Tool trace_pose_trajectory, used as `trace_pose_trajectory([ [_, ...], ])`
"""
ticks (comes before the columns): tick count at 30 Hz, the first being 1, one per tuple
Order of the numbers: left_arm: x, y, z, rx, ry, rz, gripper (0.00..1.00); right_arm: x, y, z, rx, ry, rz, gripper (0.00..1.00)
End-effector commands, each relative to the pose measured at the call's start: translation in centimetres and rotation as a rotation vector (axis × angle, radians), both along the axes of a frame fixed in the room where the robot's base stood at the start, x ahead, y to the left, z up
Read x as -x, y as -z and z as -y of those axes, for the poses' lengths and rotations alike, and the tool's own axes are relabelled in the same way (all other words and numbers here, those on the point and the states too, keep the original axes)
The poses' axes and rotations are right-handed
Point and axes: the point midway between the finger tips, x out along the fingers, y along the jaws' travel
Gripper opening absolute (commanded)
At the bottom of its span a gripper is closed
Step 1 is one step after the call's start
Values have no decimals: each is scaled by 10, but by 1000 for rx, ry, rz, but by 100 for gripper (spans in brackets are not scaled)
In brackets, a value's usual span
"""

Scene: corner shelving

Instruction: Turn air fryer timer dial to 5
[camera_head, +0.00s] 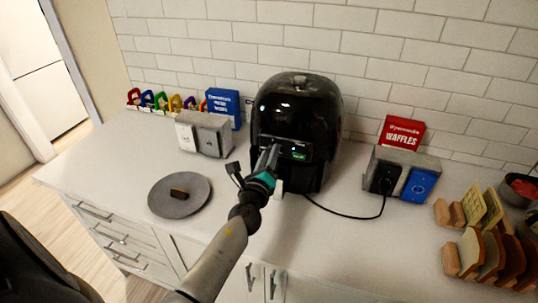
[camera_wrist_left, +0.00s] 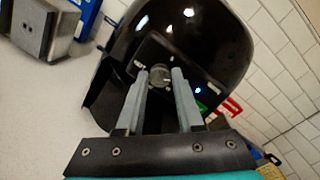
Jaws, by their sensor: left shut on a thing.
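The black air fryer (camera_head: 297,100) stands on the counter against the tiled wall. Its front panel (camera_head: 300,150) has a small lit blue light and a green label. The round grey timer dial (camera_wrist_left: 159,77) is on that panel in the left wrist view; in the head view my gripper hides it. My left gripper (camera_head: 271,152) reaches the panel from the front. In the left wrist view the fingertips (camera_wrist_left: 160,74) sit on either side of the dial, shut on it. The dial's numbers are too small to read. My right gripper is not in view.
A grey plate (camera_head: 164,203) with a small brown piece lies to the left. Socket boxes (camera_head: 207,137) stand left and right of the fryer. A black cord (camera_head: 343,214) runs right across the counter. Bread racks (camera_head: 466,262) stand at the right. The front middle counter is clear.

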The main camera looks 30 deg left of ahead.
Motion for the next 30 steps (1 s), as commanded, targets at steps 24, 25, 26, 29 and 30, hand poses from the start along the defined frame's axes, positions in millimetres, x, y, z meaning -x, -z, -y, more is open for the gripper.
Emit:
trace_pose_trajectory([
  [24,0,0,-1,111,-2,26,0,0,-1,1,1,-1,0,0],
  [25,0,0,-1,131,-2,31,0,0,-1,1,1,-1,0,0],
  [26,1,0,-1,151,-3,35,0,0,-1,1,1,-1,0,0],
  [29,1,0,-1,231,-2,54,0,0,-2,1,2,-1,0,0],
  [30,1,0,-1,266,-3,63,0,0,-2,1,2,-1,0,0],
])
